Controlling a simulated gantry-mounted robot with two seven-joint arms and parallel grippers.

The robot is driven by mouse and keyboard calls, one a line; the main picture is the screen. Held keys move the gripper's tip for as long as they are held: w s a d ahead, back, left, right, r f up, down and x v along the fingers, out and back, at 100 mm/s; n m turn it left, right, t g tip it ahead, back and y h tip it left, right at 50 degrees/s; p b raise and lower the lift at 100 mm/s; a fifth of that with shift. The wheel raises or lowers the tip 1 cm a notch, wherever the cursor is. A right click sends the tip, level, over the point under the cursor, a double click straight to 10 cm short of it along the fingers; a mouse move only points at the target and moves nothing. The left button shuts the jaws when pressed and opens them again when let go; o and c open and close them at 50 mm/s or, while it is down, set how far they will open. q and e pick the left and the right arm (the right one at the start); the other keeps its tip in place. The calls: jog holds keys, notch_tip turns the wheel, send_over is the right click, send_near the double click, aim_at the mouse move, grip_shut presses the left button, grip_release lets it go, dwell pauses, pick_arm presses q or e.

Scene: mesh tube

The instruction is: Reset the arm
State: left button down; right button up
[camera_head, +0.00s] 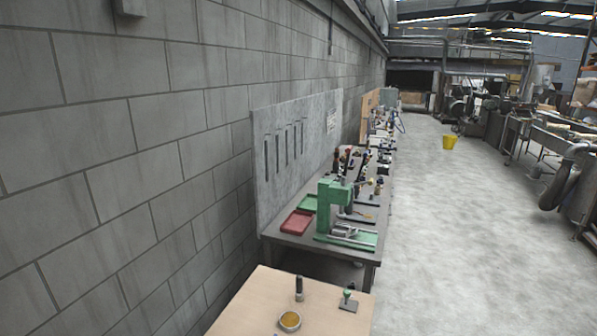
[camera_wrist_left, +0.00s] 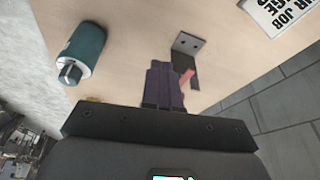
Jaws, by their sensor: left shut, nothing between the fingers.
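My left gripper (camera_wrist_left: 165,88) shows in the left wrist view, its dark fingers together over a light wooden tabletop (camera_wrist_left: 135,35). Nothing is seen between the fingers. A small grey metal piece with two holes (camera_wrist_left: 188,43) and a dark part below it lies just beyond the fingertips. A pinkish-red bit (camera_wrist_left: 187,77) shows beside the fingers, partly hidden. I cannot tell whether the fingers touch either. Neither arm shows in the head view, and my right gripper is in no view.
A teal cylinder (camera_wrist_left: 82,50) is left of the fingers, and a printed white sign (camera_wrist_left: 283,14) is at upper right. In the head view, the near table holds a round dish (camera_head: 289,321), a dark upright object (camera_head: 299,288) and a green-based item (camera_head: 348,300). A block wall (camera_head: 110,150) runs along the left.

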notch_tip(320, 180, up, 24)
jog(key=p, duration=2.2)
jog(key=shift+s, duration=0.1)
